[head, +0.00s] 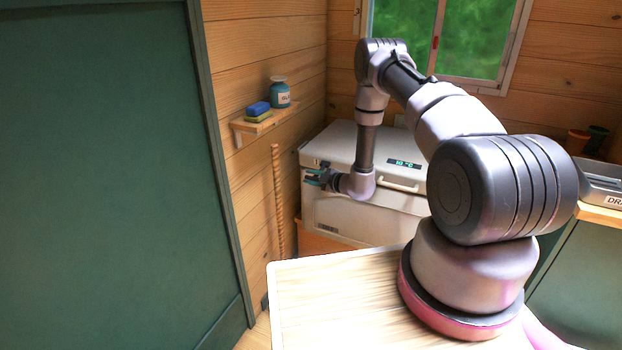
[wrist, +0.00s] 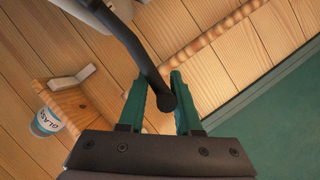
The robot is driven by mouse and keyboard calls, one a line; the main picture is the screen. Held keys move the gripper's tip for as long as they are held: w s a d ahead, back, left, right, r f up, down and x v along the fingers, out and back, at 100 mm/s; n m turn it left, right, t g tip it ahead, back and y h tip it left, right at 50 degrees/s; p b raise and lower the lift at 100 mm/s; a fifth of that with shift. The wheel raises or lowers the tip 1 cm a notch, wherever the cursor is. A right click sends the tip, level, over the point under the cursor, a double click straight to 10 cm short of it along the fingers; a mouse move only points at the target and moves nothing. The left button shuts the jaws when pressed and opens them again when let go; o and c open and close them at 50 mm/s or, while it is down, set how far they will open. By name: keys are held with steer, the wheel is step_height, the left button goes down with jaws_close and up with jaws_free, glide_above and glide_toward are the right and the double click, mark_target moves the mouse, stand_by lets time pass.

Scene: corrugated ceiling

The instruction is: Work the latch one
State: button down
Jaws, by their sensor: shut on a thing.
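A white chest cooler (head: 345,218) with a closed lid (head: 345,150) and a lit temperature display stands in the corner. My gripper (head: 318,177) is at the cooler's front left corner in the head view, where its teal fingers hide most of the latch. In the wrist view my gripper (wrist: 158,82) is shut on a dark latch lever (wrist: 143,58). The lever's rounded end lies between the two teal fingers, against the right one. The lever runs up to the white cooler edge (wrist: 88,12) at the top of that view.
A wooden pole (head: 278,205) stands along the wall. A green door (head: 105,180) fills the left. A wooden top (head: 335,300) lies in front.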

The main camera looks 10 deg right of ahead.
steer(key=shift+a+f, duration=0.1)
steer(key=shift+f, duration=0.05)
steer(key=w+d+f+n+t+y, duration=0.1)
steer(key=w+d+f+n+t, duration=0.2)
steer(key=w+f+n, duration=0.3)
steer(key=shift+d+f+n+t+y, duration=0.3)
steer(key=shift+f+n+t, duration=0.4)
steer(key=shift+f+n, duration=1.15)
steer(key=shift+w+r+n, duration=0.2)
steer(key=shift+r+n, duration=0.25)
steer(key=shift+r, duration=0.1)
steer(key=c, duration=0.9)
jaws_free()
steer(key=shift+o, duration=0.6)
steer(key=shift+a, duration=0.1)
steer(key=shift+f, duration=0.2)
steer(key=shift+s, duration=0.1)
